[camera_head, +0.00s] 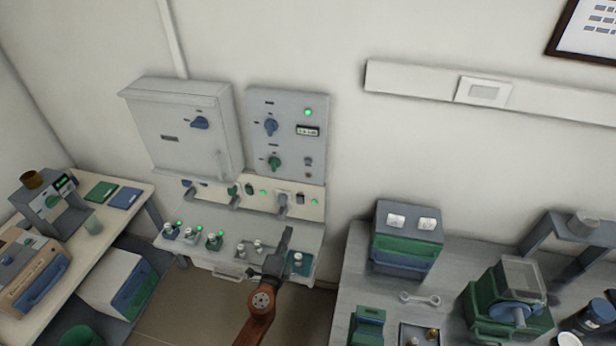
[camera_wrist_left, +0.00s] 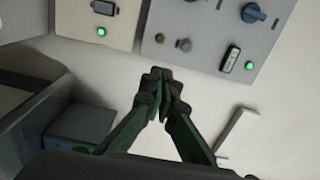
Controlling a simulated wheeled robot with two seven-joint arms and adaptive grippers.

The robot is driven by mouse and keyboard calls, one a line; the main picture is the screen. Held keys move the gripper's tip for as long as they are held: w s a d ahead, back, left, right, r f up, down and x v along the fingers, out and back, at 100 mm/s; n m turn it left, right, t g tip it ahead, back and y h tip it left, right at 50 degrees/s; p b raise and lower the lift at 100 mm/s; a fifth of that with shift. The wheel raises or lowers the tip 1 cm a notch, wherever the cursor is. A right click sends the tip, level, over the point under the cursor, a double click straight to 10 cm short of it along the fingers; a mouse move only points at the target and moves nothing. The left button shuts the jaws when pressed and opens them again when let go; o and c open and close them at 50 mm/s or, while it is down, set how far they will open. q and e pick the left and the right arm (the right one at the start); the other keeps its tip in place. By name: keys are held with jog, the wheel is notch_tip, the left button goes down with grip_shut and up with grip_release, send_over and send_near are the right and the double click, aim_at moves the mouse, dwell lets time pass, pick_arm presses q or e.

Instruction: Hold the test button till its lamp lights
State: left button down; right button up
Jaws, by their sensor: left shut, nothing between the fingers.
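The grey wall panel (camera_head: 260,105) carries a blue knob (camera_head: 271,127), a green knob (camera_head: 274,163), a small display (camera_head: 307,130) and a lit green lamp (camera_head: 308,112). At its lower right are a round grey button (camera_head: 308,161) and a small dark round fitting (camera_head: 308,175); no label is readable. In the left wrist view the button (camera_wrist_left: 185,45) and the unlit dark fitting (camera_wrist_left: 160,38) lie just beyond my fingertips. My left gripper (camera_head: 287,231) is shut and empty, fingers together (camera_wrist_left: 161,76), apparently short of the panel. My right gripper is out of view.
A grey cabinet (camera_head: 180,130) hangs left of the panel. Below is a strip with lit green lamps (camera_head: 314,202) and a bench (camera_head: 235,235) with several small switches. A right-hand table holds a green-grey box (camera_head: 405,240).

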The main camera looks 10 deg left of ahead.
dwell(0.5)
pick_arm(q)
jog(key=s+a+f+n+g+b, duration=0.1)
jog(key=s+a+f+n+g, duration=0.3)
jog(key=f, duration=1.1)
jog(key=s+a+f+n+g+y+b, duration=0.1)
jog(key=s+a+f+g+b, duration=0.15)
jog(key=s+f, duration=0.8)
jog(key=s+a+f+n+g+b, duration=0.1)
jog(key=s+a+f+n+g, duration=0.2)
jog(key=f, duration=1.6)
jog(key=s+a+f+n+g+b, duration=0.1)
jog(key=s+f+n+g, duration=0.1)
jog(key=s+f, duration=0.6)
jog(key=s+a+f+n+g+b, duration=0.1)
jog(key=s+f+n+g, duration=0.2)
jog(key=s+f, duration=0.6)
jog(key=s+a+f+n+g+b, duration=0.1)
jog(key=s+f+n, duration=0.3)
jog(key=s, duration=2.1)
notch_tip(320, 180, down, 5)
jog(key=shift+a+r+g+b, duration=0.2)
jog(key=shift+a+g+b, duration=0.2)
jog(key=shift+a+g, duration=0.3)
jog(key=shift+d, duration=0.1)
